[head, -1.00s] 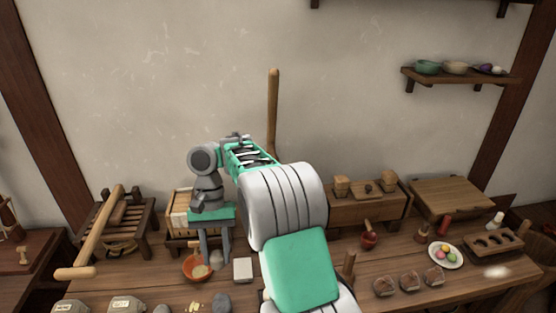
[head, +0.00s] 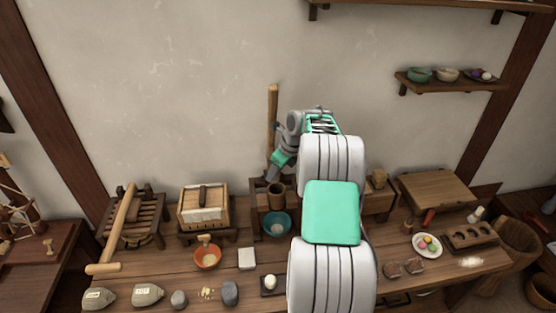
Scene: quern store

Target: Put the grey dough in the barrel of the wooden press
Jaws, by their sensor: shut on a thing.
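The wooden press stands at the back middle of the bench, with its long lever (head: 272,110) upright against the wall. Its brown round barrel (head: 277,195) stands open-topped above a teal bowl (head: 278,226). My gripper (head: 273,174) points down just above the barrel, close to its rim. It is small and partly turned away, but its jaws are shut on a greyish lump, taken to be the grey dough. The lump is mostly hidden by the fingers, and I cannot tell whether any of it is within the barrel mouth.
An orange bowl (head: 207,257) and a pale block (head: 247,259) stand left of the press. A wooden box (head: 204,207) and slatted rack (head: 134,222) are further left. Grey lumps (head: 230,293) and labelled sacks (head: 147,294) line the front edge. My arm covers the bench's middle right.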

